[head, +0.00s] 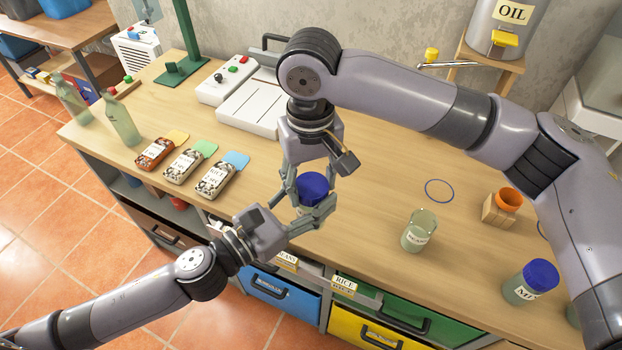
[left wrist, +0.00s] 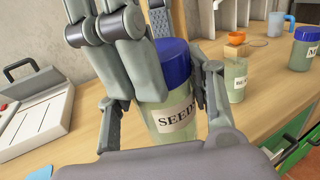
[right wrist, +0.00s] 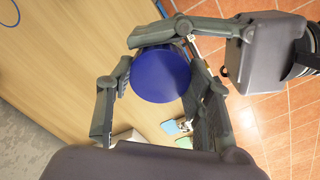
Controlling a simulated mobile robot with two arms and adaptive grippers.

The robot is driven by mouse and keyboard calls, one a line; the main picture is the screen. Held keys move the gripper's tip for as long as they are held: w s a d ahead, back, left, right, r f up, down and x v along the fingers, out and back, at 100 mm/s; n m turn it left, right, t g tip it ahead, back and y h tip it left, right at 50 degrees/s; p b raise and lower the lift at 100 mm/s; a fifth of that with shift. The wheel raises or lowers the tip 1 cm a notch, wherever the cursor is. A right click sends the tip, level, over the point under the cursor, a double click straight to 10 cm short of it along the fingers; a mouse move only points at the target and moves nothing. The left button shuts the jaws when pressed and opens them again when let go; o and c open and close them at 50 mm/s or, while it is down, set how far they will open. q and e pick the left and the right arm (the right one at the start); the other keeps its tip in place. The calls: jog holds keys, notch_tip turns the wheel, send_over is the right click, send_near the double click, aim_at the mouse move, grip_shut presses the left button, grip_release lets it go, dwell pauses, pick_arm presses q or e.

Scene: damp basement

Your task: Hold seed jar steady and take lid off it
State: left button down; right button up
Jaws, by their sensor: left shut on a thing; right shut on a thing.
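The seed jar (left wrist: 172,115) is pale green glass with a "SEEDS" label, upright near the table's front edge. Its blue lid (head: 313,187) sits on top; it also shows in the left wrist view (left wrist: 172,62) and fills the space between the fingers in the right wrist view (right wrist: 160,76). My left gripper (head: 312,216) is shut around the jar's body from the front. My right gripper (head: 311,186) comes from above and is shut on the lid. The fingers hide much of the jar, and I cannot tell whether its base touches the table.
A jar without a lid (head: 418,232) and another blue-lidded jar (head: 530,283) stand to the right, with an orange cup (head: 509,199) on a wooden block. Seed packets (head: 215,178) and a white device (head: 250,105) are to the left. A blue ring (head: 439,190) lies on clear tabletop.

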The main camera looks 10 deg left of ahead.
jog(key=n, duration=0.6)
jog(key=shift+s+a+n, duration=0.2)
jog(key=shift+s+n, duration=0.15)
jog(key=shift+n, duration=0.05)
jog(key=o, duration=1.3)
jog(key=shift+w, duration=0.1)
jog(key=shift+c, duration=0.2)
jog(key=shift+d, duration=0.15)
jog(key=shift+w+r, duration=0.1)
